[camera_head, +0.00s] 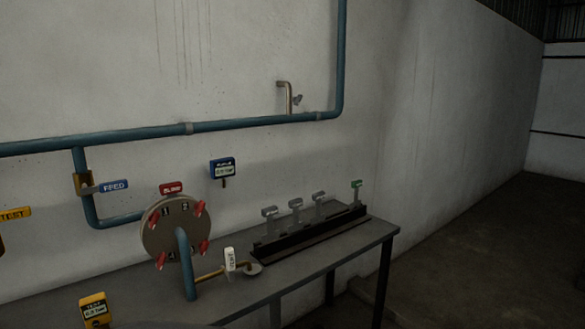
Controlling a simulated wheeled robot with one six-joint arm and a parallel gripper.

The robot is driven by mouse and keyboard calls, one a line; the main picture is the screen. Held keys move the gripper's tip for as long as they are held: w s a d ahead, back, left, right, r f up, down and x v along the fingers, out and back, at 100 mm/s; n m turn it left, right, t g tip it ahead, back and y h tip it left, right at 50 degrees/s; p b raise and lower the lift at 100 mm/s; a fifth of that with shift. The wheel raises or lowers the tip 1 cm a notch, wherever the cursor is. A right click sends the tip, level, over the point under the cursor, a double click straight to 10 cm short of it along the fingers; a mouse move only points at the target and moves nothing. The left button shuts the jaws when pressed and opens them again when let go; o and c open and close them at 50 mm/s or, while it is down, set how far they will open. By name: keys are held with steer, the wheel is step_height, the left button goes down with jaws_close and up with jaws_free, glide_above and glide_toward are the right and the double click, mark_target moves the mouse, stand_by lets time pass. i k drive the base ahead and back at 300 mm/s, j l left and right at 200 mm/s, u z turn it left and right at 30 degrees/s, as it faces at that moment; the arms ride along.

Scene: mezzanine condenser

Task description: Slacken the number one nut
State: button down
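A round grey-brown flange (176,238) stands upright on the bench at the left. It has several red nuts around its face. The numeral 1 shows at its upper left, beside the upper-left red nut (154,217). The numeral 2 shows at the upper right, near another red nut (199,208). Two more red nuts are lower on the face, one at the lower right (204,246) and one at the lower left (161,260). A blue pipe (187,265) bends down from the flange's middle. My gripper is not in view.
The grey bench (330,250) carries a dark rack (310,236) with several grey T-shaped pieces and one green-topped piece. A white tag (230,258) hangs on a thin brass pipe right of the flange. A yellow meter (95,310) is at front left. Open floor (480,250) lies right.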

mark_target(154, 218)
steer(key=u, duration=1.15)
